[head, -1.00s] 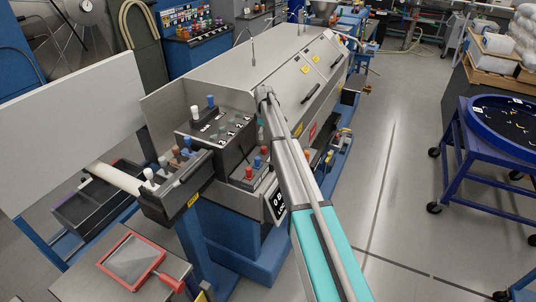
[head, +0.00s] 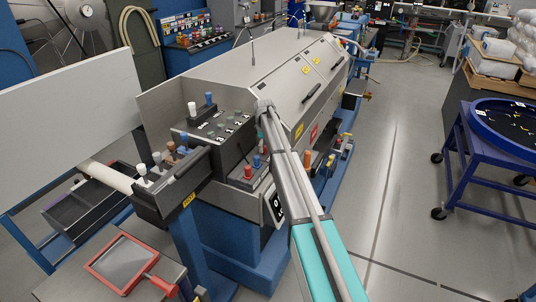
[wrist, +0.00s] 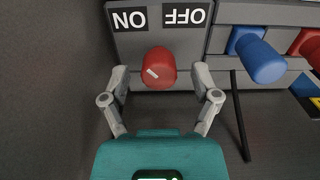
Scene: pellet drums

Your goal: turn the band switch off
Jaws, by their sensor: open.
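In the wrist view a red knob (wrist: 159,67) with a white mark sits on a grey plate (wrist: 162,42) with ON and OFF labels, which appear upside down. ON is at the left of the picture and OFF at the right. The white mark lies on the knob's left side, towards ON. My gripper (wrist: 160,80) is open, with one finger on each side of the knob and visible gaps between. In the head view my arm reaches up to the grey machine (head: 235,75). I cannot clearly make out my gripper or the knob there.
Beside the plate are a blue knob (wrist: 259,57) and another red knob (wrist: 308,44), close to the right finger. In the head view a blue cart (head: 480,165) stands at the right, with clear floor (head: 400,190) between it and the machine. A red-framed tray (head: 124,264) lies at lower left.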

